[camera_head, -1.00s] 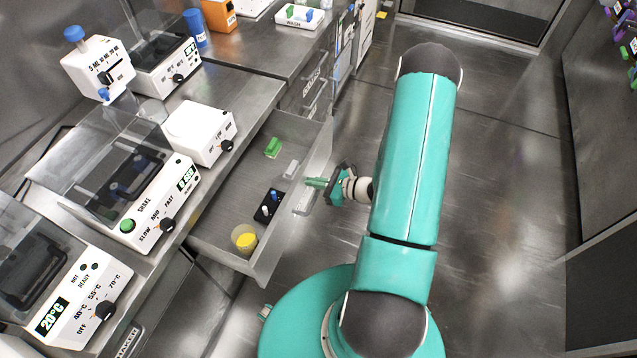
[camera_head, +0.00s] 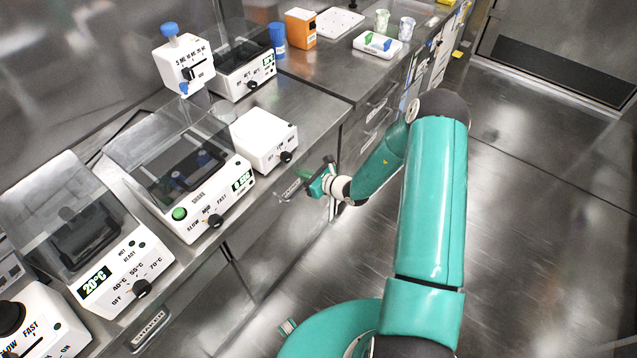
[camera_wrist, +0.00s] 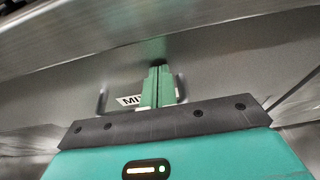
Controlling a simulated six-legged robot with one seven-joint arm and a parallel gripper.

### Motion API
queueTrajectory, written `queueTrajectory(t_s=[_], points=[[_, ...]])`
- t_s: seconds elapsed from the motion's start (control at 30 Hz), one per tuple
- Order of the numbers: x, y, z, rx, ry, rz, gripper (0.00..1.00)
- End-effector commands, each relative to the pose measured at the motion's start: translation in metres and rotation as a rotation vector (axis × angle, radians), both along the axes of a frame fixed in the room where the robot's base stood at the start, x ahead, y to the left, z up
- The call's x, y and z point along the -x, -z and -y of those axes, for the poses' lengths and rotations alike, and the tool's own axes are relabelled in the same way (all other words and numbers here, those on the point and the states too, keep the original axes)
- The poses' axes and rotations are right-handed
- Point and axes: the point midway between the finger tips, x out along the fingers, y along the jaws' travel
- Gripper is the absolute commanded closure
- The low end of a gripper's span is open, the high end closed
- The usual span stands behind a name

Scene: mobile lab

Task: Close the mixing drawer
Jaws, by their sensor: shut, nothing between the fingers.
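The mixing drawer (camera_head: 268,207) shows in the head view as a metal front under the bench edge, below the shaker and the small white device. Its front looks flush with the cabinet and no open interior shows. My gripper (camera_head: 308,180) is at the drawer front, beside its handle. In the wrist view the green fingers of my gripper (camera_wrist: 158,85) are together and empty, pointing at the drawer front. A white label reading "MI" (camera_wrist: 128,100) is partly hidden behind them. The handle (camera_wrist: 103,101) shows on both sides of the fingers. I cannot tell whether the fingertips touch the front.
A shaker (camera_head: 190,175), a heater marked 20°C (camera_head: 120,275) and a white device (camera_head: 265,138) stand on the bench above. More drawers (camera_head: 375,120) lie farther along. The floor (camera_head: 540,220) to the right is clear.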

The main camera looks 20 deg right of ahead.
Motion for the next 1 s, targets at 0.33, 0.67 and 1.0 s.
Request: queueTrajectory(t_s=[0.33,0.67,1.0], points=[[-0.02,0.0,-0.014,0.001,-0.001,0.002,1.0],[-0.023,-0.002,-0.017,-0.001,-0.003,0.005,1.0],[-0.018,-0.002,-0.007,0.001,-0.004,0.004,1.0]])
